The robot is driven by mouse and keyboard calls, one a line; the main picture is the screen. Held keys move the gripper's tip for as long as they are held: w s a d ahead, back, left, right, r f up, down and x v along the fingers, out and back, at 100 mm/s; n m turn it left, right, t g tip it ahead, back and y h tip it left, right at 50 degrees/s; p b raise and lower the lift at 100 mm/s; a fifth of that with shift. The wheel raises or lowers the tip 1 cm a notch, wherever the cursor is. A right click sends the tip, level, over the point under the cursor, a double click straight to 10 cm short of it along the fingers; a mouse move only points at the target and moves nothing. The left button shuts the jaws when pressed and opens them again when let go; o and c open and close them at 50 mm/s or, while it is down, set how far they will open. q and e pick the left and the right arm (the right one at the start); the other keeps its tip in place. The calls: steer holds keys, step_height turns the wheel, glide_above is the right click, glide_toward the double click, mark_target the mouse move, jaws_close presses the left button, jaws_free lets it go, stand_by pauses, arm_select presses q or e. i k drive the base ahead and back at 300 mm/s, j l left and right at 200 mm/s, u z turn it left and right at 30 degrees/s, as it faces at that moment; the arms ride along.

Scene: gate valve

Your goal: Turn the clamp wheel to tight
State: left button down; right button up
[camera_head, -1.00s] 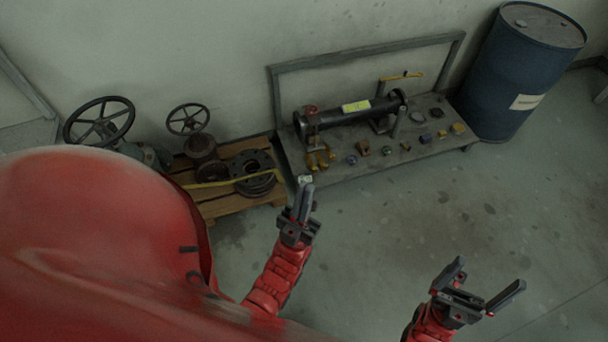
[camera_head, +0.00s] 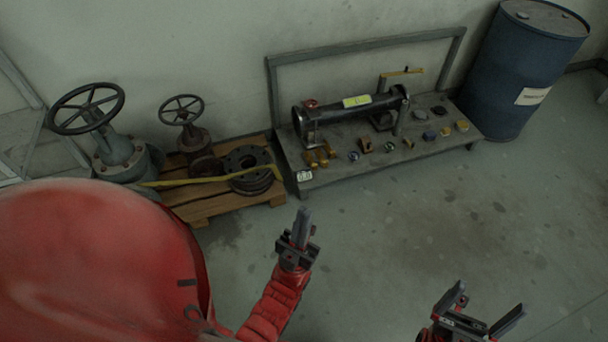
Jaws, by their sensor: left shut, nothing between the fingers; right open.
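A small red wheel (camera_head: 311,103) sits on top of the clamp at the left end of a black pipe (camera_head: 350,110) on the low grey bench. I cannot read any tight mark on it. My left gripper (camera_head: 303,215) is shut and empty, pointing up over the floor in front of the bench, apart from the wheel. My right gripper (camera_head: 492,298) is open and empty, low at the right over bare floor. Both grippers are well short of the bench in the picture.
Several small parts lie on the bench (camera_head: 330,174). A pallet (camera_head: 205,209) with a smaller handwheel valve (camera_head: 181,110) and flanges is left of it. A large handwheel valve (camera_head: 86,109) stands far left. A blue drum (camera_head: 520,75) stands right. The floor in front is clear.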

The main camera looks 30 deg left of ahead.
mark_target(310, 105)
steer(key=i+j+u, duration=0.1)
steer(key=u, duration=0.55)
steer(key=i+u, duration=0.2)
steer(key=i, duration=0.4)
steer(key=i+u, duration=0.15)
steer(key=i, duration=0.4)
steer(key=i+l+u, duration=0.2)
steer(key=i, duration=0.4)
